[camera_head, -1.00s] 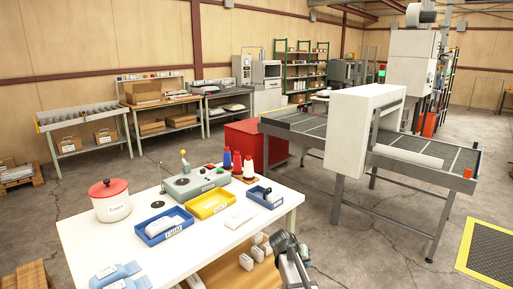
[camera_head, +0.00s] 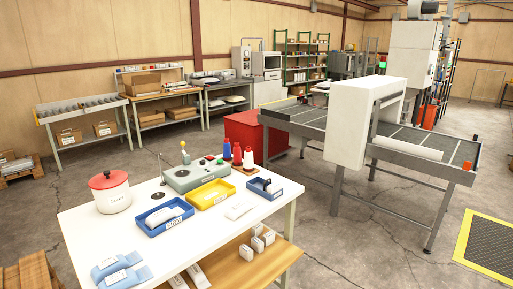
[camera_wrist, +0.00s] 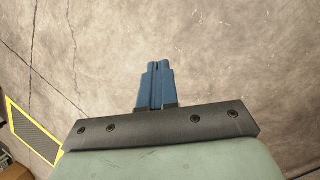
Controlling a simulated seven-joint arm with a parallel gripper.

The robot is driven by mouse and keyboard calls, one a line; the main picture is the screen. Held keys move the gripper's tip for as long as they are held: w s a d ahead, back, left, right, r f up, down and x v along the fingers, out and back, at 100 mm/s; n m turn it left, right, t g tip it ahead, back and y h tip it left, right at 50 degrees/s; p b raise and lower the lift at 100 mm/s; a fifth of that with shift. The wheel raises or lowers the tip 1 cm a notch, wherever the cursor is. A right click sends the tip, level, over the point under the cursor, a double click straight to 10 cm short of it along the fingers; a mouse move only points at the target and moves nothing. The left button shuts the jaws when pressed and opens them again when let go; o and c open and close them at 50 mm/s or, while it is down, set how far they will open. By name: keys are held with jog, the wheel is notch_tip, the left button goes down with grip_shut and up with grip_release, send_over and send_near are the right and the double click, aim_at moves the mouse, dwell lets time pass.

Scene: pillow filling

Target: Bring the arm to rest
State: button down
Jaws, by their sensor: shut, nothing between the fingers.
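My gripper (camera_wrist: 157,68) shows only in the wrist view. Its two blue fingers are pressed together with nothing between them. They point at bare concrete floor and touch nothing that I can see. My arm and gripper are out of the head view.
The white work table (camera_head: 95,228) holds a lidded pot (camera_head: 111,192), a blue tray (camera_head: 163,220), a yellow tray (camera_head: 212,196) and thread cones (camera_head: 237,156). A conveyor machine (camera_head: 365,125) stands at right. A yellow-edged mat (camera_head: 492,245) lies on open floor (camera_head: 365,255).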

jog(key=s+a+f+g+y, duration=0.1)
jog(key=s+f, duration=0.1)
jog(key=s, duration=0.8)
jog(key=s+a+f+g+y, duration=0.1)
jog(key=s+f+g, duration=0.1)
jog(key=s, duration=0.9)
jog(key=shift+a+f+g+y, duration=0.3)
jog(key=shift+a+f+y, duration=0.05)
jog(key=shift+f+y, duration=0.1)
jog(key=shift+w, duration=0.1)
